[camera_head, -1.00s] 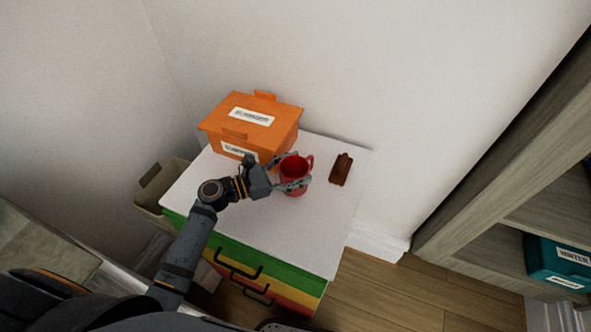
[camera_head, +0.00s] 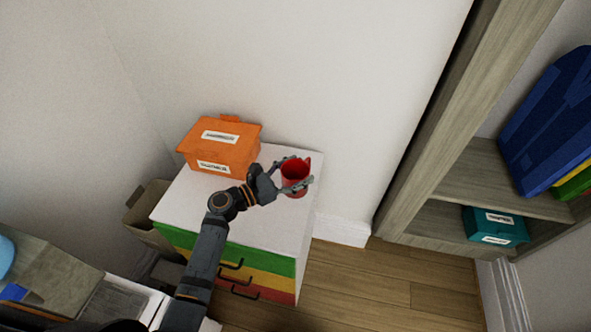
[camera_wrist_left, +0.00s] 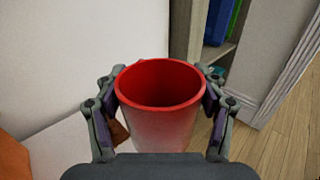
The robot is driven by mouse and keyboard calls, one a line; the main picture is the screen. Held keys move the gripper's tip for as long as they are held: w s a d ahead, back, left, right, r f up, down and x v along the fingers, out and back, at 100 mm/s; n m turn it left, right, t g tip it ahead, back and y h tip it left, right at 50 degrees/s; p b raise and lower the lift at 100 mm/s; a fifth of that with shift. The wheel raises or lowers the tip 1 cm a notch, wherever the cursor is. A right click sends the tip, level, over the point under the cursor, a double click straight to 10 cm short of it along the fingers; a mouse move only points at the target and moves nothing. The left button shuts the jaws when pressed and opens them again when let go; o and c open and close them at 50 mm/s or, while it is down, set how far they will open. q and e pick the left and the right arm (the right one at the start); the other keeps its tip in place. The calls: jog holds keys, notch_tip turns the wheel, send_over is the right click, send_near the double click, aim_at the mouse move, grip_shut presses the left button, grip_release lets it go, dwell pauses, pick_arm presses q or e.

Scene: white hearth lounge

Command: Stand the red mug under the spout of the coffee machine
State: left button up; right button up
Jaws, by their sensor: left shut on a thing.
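The red mug (camera_head: 294,173) is upright, between the fingers of my left gripper (camera_head: 294,176). In the left wrist view the mug (camera_wrist_left: 160,84) shows its open, empty-looking mouth, with a finger pressed on each side, so the gripper (camera_wrist_left: 160,108) is shut on it. In the head view the mug appears over the right edge of the white-topped drawer unit (camera_head: 192,198). I cannot tell its exact height above the top. The coffee machine and its spout are not in view. My right gripper is not in view.
An orange lidded box (camera_head: 220,146) stands at the back of the unit. A beige bin (camera_head: 147,212) is to its left. A wooden shelf (camera_head: 455,180) at the right holds a teal box (camera_head: 495,226) and a blue item (camera_head: 548,125). Wooden floor (camera_head: 370,285) lies clear between.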

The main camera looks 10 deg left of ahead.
aim_at(283, 175)
pick_arm(q)
jog(key=shift+w, duration=0.1)
jog(key=shift+a+f+n+t+y+b, duration=0.3)
jog(key=shift+n+t+y, duration=0.1)
jog(key=shift+t, duration=0.1)
jog(key=a+n+t+y, duration=0.1)
jog(key=a+f+n+t+y+b, duration=0.1)
jog(key=y, duration=0.1)
jog(key=a+n+t+y, duration=0.1)
jog(key=n, duration=0.1)
jog(key=shift+a+f+t+y+b, duration=0.2)
jog(key=shift+f+t+y+b, duration=0.1)
jog(key=shift+f+t, duration=0.1)
jog(key=s+a+f+n+t+y+b, duration=0.1)
jog(key=s+a+n+y, duration=0.2)
jog(key=a+n+y, duration=0.2)
jog(key=a+y, duration=0.3)
jog(key=shift+t, duration=0.3)
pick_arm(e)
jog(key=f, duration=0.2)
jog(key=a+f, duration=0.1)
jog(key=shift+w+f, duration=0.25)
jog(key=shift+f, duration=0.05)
pick_arm(q)
jog(key=shift+s+a, duration=0.1)
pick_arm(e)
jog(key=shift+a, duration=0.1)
